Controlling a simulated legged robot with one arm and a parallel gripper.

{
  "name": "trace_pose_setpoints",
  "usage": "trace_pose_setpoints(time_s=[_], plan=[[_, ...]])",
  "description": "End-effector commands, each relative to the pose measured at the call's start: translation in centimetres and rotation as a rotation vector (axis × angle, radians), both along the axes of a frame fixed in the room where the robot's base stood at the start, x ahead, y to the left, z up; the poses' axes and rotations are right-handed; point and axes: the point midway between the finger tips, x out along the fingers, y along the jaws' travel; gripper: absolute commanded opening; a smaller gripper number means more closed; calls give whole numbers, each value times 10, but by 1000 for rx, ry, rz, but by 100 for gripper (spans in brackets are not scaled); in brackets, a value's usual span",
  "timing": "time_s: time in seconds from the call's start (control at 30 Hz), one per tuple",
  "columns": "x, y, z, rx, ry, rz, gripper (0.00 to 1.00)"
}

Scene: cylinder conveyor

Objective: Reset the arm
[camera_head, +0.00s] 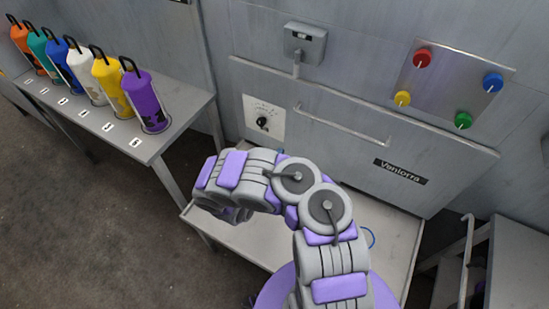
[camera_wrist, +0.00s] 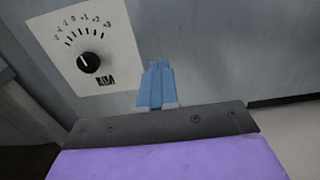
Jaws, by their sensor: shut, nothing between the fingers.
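My arm is bent in front of the grey machine (camera_head: 345,160), with its grey and purple links across the middle of the head view. In the wrist view my gripper (camera_wrist: 157,68) shows as two blue fingers pressed together, shut and empty. The fingers point toward the machine's grey front, to the right of a dial (camera_wrist: 88,62) on a white plate. Whether they touch the panel I cannot tell. In the head view the fingers are almost entirely hidden behind my arm.
A side table (camera_head: 145,145) at left carries a row of several coloured cylinders with black handles, the purple cylinder (camera_head: 146,101) nearest. Floor at left is clear.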

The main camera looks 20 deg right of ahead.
Motion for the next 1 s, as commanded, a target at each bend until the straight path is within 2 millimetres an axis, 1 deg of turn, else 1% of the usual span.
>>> trace_pose_setpoints(time_s=[0.1, 0.23, 0.5, 0.57, 0.6, 0.67, 0.77, 0.8, 0.87, 0.9, 0.97, 1.0], plan=[[-9, 11, 1, 3, 1, 2, 0], [-15, 14, -1, 8, 1, 0, 0], [-17, 20, -1, 2, 0, -2, 0], [-17, 19, 2, -1, -4, -8, 0], [-16, 16, 7, -5, -12, -17, 0], [-15, 8, 19, -16, -31, -42, 0], [-16, -17, 54, -36, -88, -121, 0], [-18, -29, 72, -45, -118, -161, 0], [-24, -47, 100, -56, -164, -229, 0], [-30, -59, 118, -61, -196, -275, 0], [-39, -75, 144, -64, -241, -343, 0], [-47, -84, 160, -64, -273, -388, 0]])
